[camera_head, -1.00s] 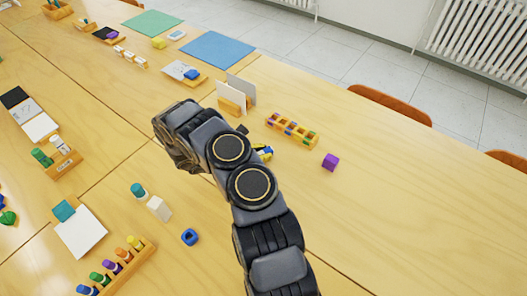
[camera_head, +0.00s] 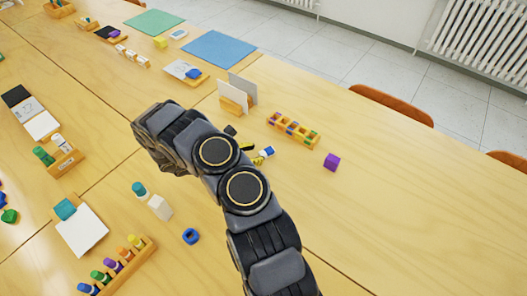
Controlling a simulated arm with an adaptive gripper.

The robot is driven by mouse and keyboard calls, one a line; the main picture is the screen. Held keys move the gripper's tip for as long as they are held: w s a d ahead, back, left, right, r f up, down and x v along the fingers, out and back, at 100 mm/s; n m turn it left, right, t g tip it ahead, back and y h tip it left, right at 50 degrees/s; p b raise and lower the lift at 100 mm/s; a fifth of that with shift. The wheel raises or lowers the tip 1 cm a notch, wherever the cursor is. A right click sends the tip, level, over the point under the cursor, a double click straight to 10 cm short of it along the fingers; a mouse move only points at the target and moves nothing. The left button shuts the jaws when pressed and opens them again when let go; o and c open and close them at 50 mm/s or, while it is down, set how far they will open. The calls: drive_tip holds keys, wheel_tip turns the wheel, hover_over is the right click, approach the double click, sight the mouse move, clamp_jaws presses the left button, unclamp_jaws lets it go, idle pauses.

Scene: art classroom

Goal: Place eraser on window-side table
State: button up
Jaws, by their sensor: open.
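The window-side table seems to be the wooden one (camera_head: 420,215) nearest the radiator. A small blue, white and yellow object (camera_head: 266,152) lies on it just right of my gripper (camera_head: 239,139); it may be the eraser, but I cannot tell for sure. My gripper is mostly hidden behind my arm. Two dark finger parts show apart, with no object visible between them. A white block (camera_head: 159,207) stands on the nearer table, left of my arm; it could also be an eraser.
A blue ring-like piece (camera_head: 190,236) lies left of my arm. The right part of the table is clear. Orange chairs (camera_head: 392,104) line its far edge.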

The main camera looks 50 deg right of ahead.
drive_tip(key=v, duration=0.7)
drive_tip(key=shift+w+a+r, duration=0.1)
drive_tip(key=shift+a+r, duration=0.05)
drive_tip(key=shift+a, duration=0.05)
drive_tip(key=shift+a+r, duration=0.15)
drive_tip(key=shift+r, duration=0.15)
drive_tip(key=s+a+r+m+g+y, duration=0.1)
drive_tip(key=s+a+r+m+y, duration=0.2)
drive_tip(key=r, duration=0.6)
drive_tip(key=s+a+r+m+g+y, duration=0.1)
drive_tip(key=s+a+r+m+y, duration=0.1)
drive_tip(key=s+r+m, duration=0.5)
drive_tip(key=s+a+r+m+t+y, duration=0.1)
drive_tip(key=s+a+r+t+y, duration=0.1)
drive_tip(key=a, duration=0.7)
drive_tip(key=s+a+r+m+t+y, duration=0.2)
drive_tip(key=s+a+r+t+y, duration=0.1)
drive_tip(key=s+a+r+y, duration=0.2)
drive_tip(key=s+a+r, duration=0.2)
drive_tip(key=s+a, duration=0.2)
drive_tip(key=a, duration=0.1)
drive_tip(key=shift+r+y, duration=0.25)
drive_tip(key=shift+y, duration=0.05)
drive_tip(key=shift+s+f, duration=0.1)
drive_tip(key=shift+f, duration=0.05)
